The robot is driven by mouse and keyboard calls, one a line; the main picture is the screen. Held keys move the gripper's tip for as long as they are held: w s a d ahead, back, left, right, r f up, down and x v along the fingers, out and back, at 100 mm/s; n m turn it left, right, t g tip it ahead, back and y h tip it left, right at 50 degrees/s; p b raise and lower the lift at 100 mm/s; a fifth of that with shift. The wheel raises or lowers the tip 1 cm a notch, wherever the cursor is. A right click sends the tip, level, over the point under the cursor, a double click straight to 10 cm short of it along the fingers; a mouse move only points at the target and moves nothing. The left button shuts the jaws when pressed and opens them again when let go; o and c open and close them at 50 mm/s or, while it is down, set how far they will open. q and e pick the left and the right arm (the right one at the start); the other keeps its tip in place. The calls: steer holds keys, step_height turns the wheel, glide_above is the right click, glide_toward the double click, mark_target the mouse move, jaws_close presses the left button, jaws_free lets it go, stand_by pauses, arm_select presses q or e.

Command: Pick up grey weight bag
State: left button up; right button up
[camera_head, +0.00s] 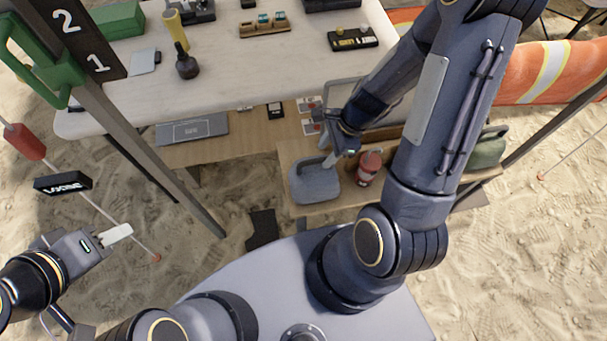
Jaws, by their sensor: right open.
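The grey weight bag (316,188) sits on the low wooden shelf below the table, near the shelf's left end. Its handle is at the top. My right gripper (331,158) is open and points down at the bag's upper right part, close to the handle. I cannot tell whether the fingers touch it or surround the handle. My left gripper (116,234) is off to the left above the sand, far from the bag; its pale fingers look like one block, so its opening is unclear.
A red lantern-like item (368,166) stands just right of the bag. A green container (488,148) is further right. The white table (240,78) overhangs behind, with a metal post (150,150) at left.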

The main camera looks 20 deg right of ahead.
mark_target(317, 159)
steer(key=x, duration=0.4)
steer(key=b+x, duration=0.1)
steer(key=x, duration=0.1)
steer(key=shift+w+a, duration=0.3)
steer(key=shift+c, duration=0.2)
jaws_close()
steer(key=shift+r, duration=0.1)
stand_by(0.8)
